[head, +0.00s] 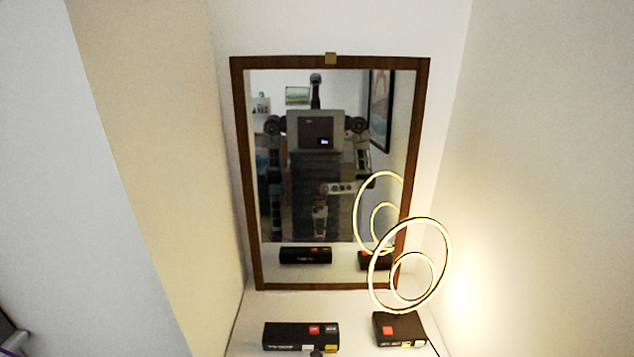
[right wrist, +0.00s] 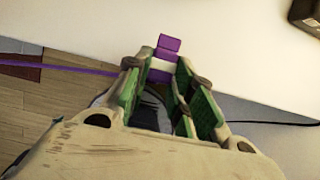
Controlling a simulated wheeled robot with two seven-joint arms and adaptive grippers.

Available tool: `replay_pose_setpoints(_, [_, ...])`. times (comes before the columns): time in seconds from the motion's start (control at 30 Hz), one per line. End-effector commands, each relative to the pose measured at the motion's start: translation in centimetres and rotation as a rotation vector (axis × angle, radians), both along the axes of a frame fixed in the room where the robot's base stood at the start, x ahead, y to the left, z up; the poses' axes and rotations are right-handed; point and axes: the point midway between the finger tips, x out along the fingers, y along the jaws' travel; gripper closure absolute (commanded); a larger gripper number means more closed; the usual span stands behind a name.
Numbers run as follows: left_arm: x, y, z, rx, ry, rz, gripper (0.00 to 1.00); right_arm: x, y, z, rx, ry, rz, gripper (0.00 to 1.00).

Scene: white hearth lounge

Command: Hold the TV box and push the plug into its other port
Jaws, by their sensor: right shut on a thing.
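A black box (head: 288,336) with a red patch and a yellow patch on its right part stands on the white shelf in the head view. A second black box (head: 388,325) with similar patches stands to its right. I cannot read their lettering, so I cannot tell which is the TV box. In the right wrist view my right gripper (right wrist: 163,75) is shut on a purple and white plug (right wrist: 169,44). The plug's purple end points past the fingertips, over the white surface's edge. A purple cable (right wrist: 70,69) runs left from it. My left gripper is not in view.
A brown-framed mirror (head: 237,170) on the wall behind the shelf reflects me and both boxes. A lit double-ring lamp (head: 447,262) stands at the right box. Walls close in on both sides. The white surface (right wrist: 230,50) is mostly bare; a dark object (right wrist: 308,14) sits at its corner.

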Motion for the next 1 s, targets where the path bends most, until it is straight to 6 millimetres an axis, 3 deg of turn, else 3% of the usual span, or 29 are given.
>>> replay_pose_setpoints(1.0, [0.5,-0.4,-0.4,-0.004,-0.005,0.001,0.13,3.5,-2.3,-0.5,-0.001,-0.001,0.0,0.98])
